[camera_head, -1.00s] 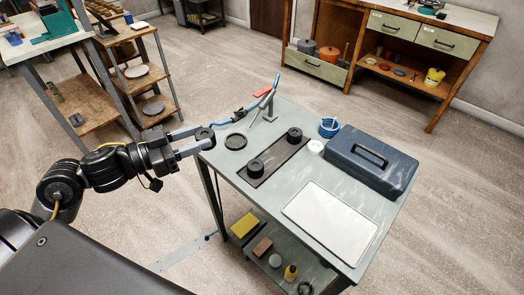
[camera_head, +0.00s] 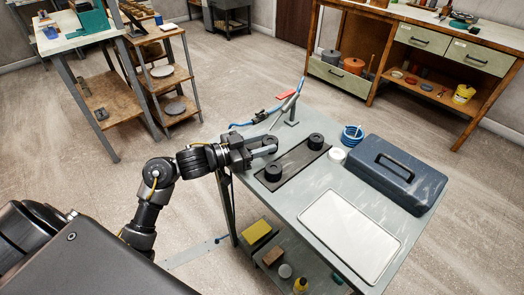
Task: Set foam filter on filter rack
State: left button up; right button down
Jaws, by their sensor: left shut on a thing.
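The filter rack (camera_head: 294,159) is a long dark flat plate lying on the grey-green table. Two black round foam filters stand on it, one near its far end (camera_head: 316,141) and one near its near end (camera_head: 273,172). The middle of the rack is bare. My left gripper (camera_head: 271,145) is shut on another dark round foam filter (camera_head: 271,140), held between its fingertips. It is over the table's left side, just left of the rack. The held filter is partly hidden by the fingers. My right gripper is not in view.
A dark blue toolbox (camera_head: 402,172), a white tray (camera_head: 349,234), a blue coil (camera_head: 352,134) and a white roll (camera_head: 337,155) lie right of the rack. A stand with a blue hose (camera_head: 291,110) is at the table's far left corner. A lower shelf holds small items.

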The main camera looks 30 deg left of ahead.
aim_at(262, 158)
pick_arm(q)
jog(key=shift+f, duration=1.3)
jog(key=shift+f, duration=0.2)
jog(key=o, duration=0.9)
jog(key=shift+o, duration=0.2)
jog(key=shift+r, duration=0.1)
jog(key=shift+r, duration=0.15)
jog(key=shift+s+a, duration=0.25)
jog(key=shift+s, duration=0.05)
jog(key=v, duration=1.1)
